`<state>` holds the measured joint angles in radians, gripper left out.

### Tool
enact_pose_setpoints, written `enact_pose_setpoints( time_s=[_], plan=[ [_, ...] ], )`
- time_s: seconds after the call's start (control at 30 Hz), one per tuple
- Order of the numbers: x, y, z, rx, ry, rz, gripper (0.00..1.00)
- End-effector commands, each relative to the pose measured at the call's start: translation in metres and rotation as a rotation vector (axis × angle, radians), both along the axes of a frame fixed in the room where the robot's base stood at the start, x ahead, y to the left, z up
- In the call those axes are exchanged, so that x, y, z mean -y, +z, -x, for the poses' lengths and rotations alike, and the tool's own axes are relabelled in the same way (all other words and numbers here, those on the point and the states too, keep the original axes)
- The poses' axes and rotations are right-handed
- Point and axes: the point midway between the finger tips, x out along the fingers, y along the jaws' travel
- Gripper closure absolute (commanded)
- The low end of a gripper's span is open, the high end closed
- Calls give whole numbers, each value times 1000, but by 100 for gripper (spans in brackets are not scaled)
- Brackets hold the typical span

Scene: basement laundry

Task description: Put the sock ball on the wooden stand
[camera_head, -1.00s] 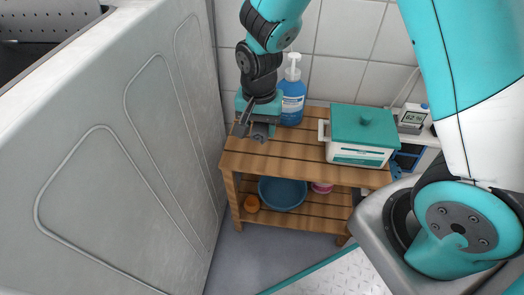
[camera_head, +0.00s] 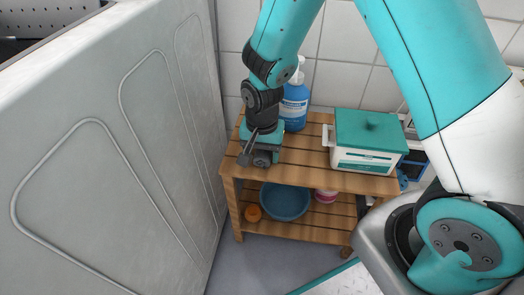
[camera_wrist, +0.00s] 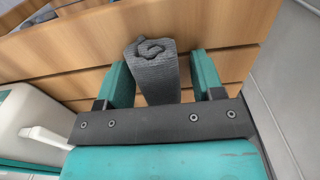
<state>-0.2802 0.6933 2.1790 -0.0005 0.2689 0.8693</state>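The sock ball (camera_wrist: 158,80) is a dark grey rolled bundle with a spiral end, seen in the wrist view between the two teal fingers of my gripper (camera_wrist: 163,85). It lies close to the left finger, with a gap at the right finger, so the gripper looks open around it. The slatted wooden stand (camera_head: 305,158) is against the tiled wall; its planks also show behind the sock ball in the wrist view (camera_wrist: 225,25). In the head view my gripper (camera_head: 258,158) is low over the left end of the stand's top. Whether the sock ball touches the wood is unclear.
A blue pump bottle (camera_head: 294,105) stands just behind my gripper. A white box with a teal lid (camera_head: 366,140) is on the right of the top. A blue basin (camera_head: 284,201) and an orange item (camera_head: 254,213) are below. A pale panelled appliance (camera_head: 110,150) stands left.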

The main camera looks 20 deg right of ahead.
Motion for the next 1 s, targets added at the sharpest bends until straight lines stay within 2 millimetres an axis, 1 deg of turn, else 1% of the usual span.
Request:
enact_pose_setpoints(
  time_s=[0.03, 0.07, 0.3, 0.4, 0.47, 0.53, 0.8, 0.9, 1.0],
  plan=[
    [0, 1, 0, 0, 0, 0, 27],
    [0, 0, 0, 0, 0, 0, 24],
    [0, 1, 0, 0, 0, 0, 24],
    [0, 8, 0, 2, 0, -1, 24],
    [0, 16, -1, 3, 0, -1, 24],
    [0, 30, -1, 3, 0, -1, 24],
    [0, 90, -1, 3, 0, -1, 24],
    [0, 107, 0, 3, 0, -1, 24],
    [0, 117, 0, 1, 0, 0, 24]
  ],
)
